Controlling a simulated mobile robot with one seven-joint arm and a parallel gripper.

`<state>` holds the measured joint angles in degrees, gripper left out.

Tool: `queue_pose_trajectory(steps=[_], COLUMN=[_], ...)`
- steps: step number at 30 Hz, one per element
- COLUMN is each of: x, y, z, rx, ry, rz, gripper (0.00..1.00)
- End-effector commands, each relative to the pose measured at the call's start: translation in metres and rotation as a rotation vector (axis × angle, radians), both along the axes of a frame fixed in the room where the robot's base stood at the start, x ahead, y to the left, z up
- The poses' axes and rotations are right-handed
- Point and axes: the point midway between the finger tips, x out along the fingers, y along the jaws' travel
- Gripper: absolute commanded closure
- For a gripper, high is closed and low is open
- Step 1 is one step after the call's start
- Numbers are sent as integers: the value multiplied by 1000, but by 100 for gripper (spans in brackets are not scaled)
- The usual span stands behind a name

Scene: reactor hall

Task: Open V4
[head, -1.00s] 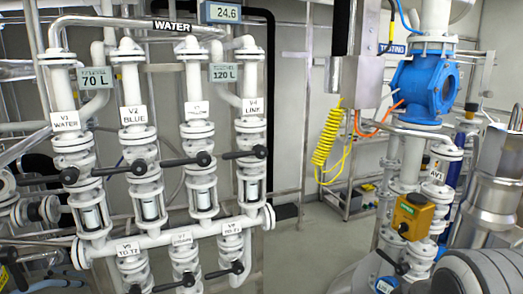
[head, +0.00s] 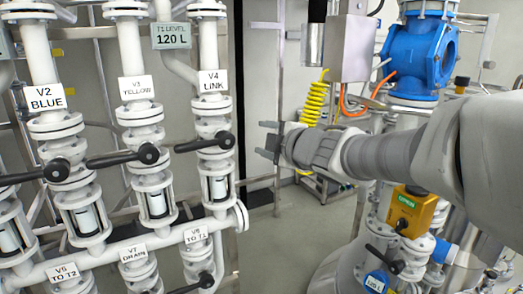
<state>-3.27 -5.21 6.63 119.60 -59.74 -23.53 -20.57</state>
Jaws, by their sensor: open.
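Valve V4, labelled "V4 LINK" (head: 213,82), is on the rightmost of the white pipes in the head view. Its black lever handle (head: 200,145) lies crosswise to the pipe, with its pivot knob at the right end and its grip reaching left. A sight glass (head: 219,186) sits just below it. My gripper (head: 268,141) is to the right of the V4 handle at about the same height in the picture, apart from it, with nothing seen between its jaws. It is open and points left.
Valve V3 "YELLOW" (head: 138,89) stands left of V4, its black lever (head: 124,158) also crosswise. V2 "BLUE" (head: 46,97) is further left. Lower valves V6, V7 and V8 (head: 196,234) sit below. A blue valve body (head: 422,60) and yellow box (head: 410,212) stand right.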

Motion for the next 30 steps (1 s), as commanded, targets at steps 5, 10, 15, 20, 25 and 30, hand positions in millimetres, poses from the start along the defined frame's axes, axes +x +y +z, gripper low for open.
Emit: queue_pose_trajectory(steps=[5,10,15,20,25,30], x=[-3,-11,-5,12,32,50], y=[64,88,102,125,152,179], z=[-22,-31,-34,-40,-45,-52], rx=[-97,-127,-129,-129,-128,-129], ry=[-102,-142,-145,-144,-144,-143], rz=[312,445,464,462,460,460], gripper=[42,42,42,42,42,42])
